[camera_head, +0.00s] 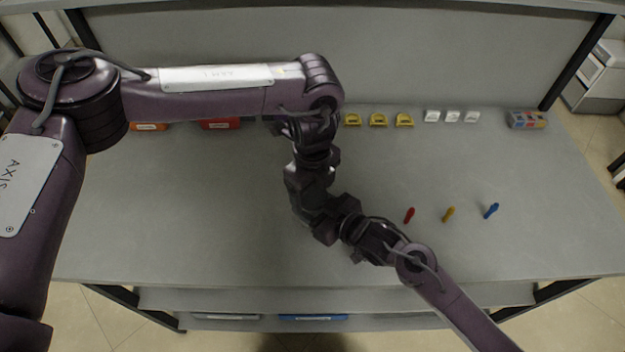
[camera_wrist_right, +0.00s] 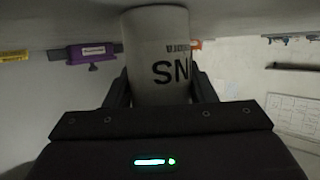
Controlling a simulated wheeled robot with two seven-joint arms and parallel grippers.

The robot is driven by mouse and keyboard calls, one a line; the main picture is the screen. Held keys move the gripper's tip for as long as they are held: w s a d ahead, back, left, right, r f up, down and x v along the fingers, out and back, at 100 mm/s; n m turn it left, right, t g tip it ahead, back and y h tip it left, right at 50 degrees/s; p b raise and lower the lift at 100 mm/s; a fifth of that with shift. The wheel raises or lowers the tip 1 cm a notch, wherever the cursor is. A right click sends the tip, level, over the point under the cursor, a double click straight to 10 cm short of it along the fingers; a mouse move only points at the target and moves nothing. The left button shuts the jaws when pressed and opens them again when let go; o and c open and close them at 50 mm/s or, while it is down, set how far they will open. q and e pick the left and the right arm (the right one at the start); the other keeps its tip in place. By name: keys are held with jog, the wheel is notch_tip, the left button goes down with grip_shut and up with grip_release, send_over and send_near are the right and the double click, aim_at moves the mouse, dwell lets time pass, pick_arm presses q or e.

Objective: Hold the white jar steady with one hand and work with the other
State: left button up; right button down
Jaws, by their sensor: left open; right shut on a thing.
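The white jar (camera_wrist_right: 158,50) shows in the right wrist view, with dark letters on its side. My right gripper (camera_wrist_right: 160,92) is shut on it, one finger at each side. In the head view my right gripper (camera_head: 318,212) is a dark shape over the middle of the table (camera_head: 210,210). My left gripper (camera_head: 310,172) is open, just above and beside the right one in that view. The jar is hidden behind the grippers and wrists there, so I cannot tell whether the left fingers touch it.
Red (camera_head: 409,215), yellow (camera_head: 448,214) and blue (camera_head: 491,210) pegs stand at the right. Yellow holders (camera_head: 378,120), white holders (camera_head: 452,116) and a coloured box (camera_head: 527,119) line the back. A red bin (camera_head: 220,124) is partly behind my left arm. The table's left front is clear.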

pick_arm(q)
jog(key=c, duration=1)
jog(key=n, duration=0.4)
jog(key=shift+f+n, duration=0.1)
jog(key=shift+n, duration=0.2)
jog(key=n, duration=0.5)
jog(key=o, duration=1)
jog(key=shift+c, duration=0.2)
jog(key=shift+o, duration=0.7)
